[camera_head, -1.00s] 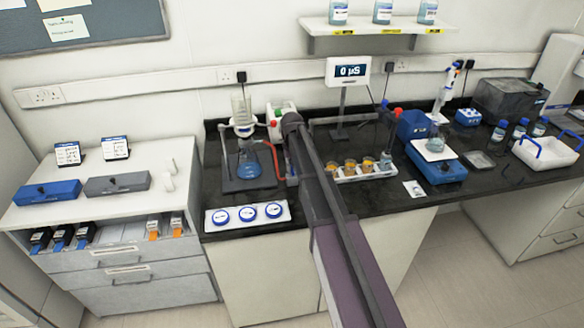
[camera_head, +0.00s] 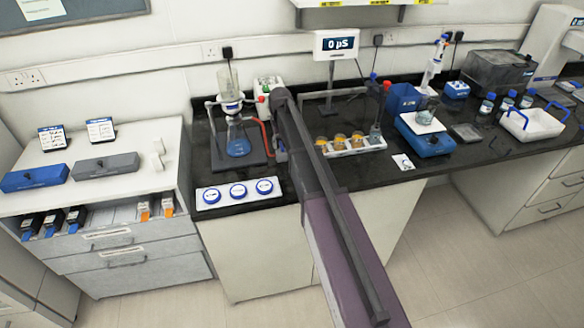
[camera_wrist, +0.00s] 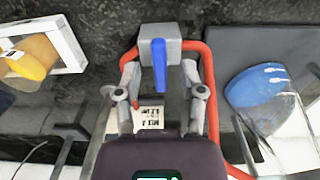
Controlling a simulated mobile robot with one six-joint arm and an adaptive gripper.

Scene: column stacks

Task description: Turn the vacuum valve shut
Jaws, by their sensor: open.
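The vacuum valve shows in the wrist view as a grey block (camera_wrist: 172,32) with a blue lever handle (camera_wrist: 159,66). The handle points down the picture, toward my gripper. My gripper (camera_wrist: 159,76) is open, with one finger on each side of the handle's line and a visible gap to it on both sides. Red tubing (camera_wrist: 211,95) runs from the block along the right finger. In the head view the red tubing (camera_head: 266,134) shows beside the flask with blue liquid (camera_head: 238,147). My arm hides the gripper and most of the valve area there.
The flask's dark base (camera_wrist: 262,45) lies right of the gripper in the wrist view. A white rack (camera_head: 352,147) with amber cups is right of my arm. A white panel with blue round caps (camera_head: 238,191) lies at the bench's front left.

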